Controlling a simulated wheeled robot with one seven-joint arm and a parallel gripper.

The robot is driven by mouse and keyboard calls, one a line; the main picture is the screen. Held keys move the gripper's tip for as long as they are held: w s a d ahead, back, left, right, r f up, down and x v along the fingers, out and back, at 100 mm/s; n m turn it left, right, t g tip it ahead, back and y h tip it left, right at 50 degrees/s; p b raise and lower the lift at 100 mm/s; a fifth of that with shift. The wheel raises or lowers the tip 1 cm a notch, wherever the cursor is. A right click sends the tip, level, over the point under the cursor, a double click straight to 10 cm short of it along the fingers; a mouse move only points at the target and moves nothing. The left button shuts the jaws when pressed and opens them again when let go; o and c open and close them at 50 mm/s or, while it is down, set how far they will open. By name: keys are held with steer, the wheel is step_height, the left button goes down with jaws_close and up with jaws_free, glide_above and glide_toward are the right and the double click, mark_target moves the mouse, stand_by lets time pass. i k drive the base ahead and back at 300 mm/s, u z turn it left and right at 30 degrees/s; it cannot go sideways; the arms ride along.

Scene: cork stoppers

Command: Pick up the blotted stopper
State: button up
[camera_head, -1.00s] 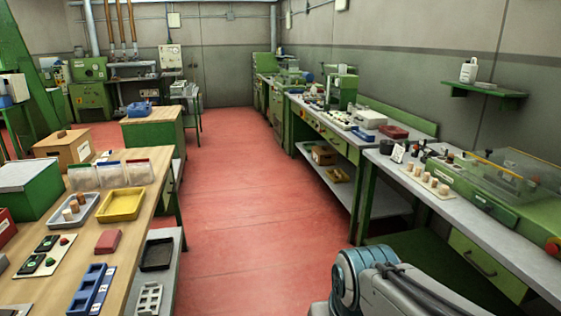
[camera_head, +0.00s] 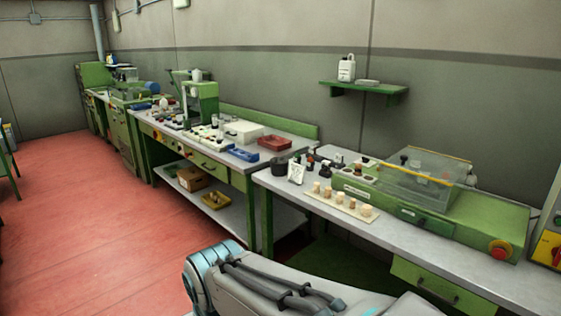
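Several cork stoppers (camera_head: 340,197) stand in a row on a pale board (camera_head: 345,207) near the front edge of the right-hand bench. They differ slightly in tone, but they are too small here to tell which one is blotted. A small white card with a dark drawing (camera_head: 296,172) stands to the left of the row. My arm shows at the bottom of the view, well in front of the bench. My gripper is outside the frame.
A green machine with a clear cover (camera_head: 420,172) and red button (camera_head: 501,250) fills the bench's right part. Dark bottles stand behind the stoppers. A second bench (camera_head: 225,158) adjoins on the left, with a red tray (camera_head: 275,143). Red floor lies open at left.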

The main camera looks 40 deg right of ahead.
mark_target(359, 167)
steer(key=z, duration=0.3)
steer(key=i, duration=1.55)
steer(key=z, duration=1.45)
steer(key=i, duration=0.8)
steer(key=z, duration=0.9)
